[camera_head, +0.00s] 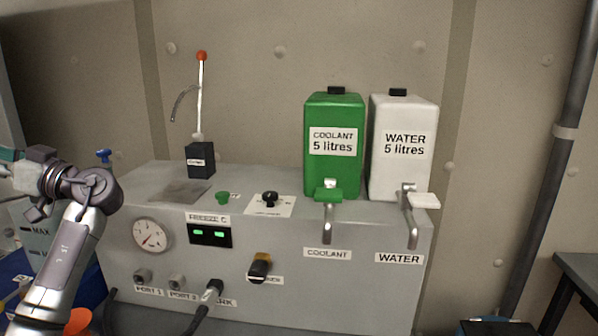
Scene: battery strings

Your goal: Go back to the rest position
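My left arm comes in at the lower left. Its silver link rises to a dark grey joint, and the arm continues out past the left edge. I see no gripper fingers on it, so whether the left gripper is open or holds anything is hidden. My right arm and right gripper do not show in the head view.
A grey machine cabinet (290,290) stands ahead against the wall. On it are a green coolant tank (320,170), a white water tank (400,175) and a red-tipped lever (200,95). A black hose (198,318) is at its front. A dark table (580,275) stands at right.

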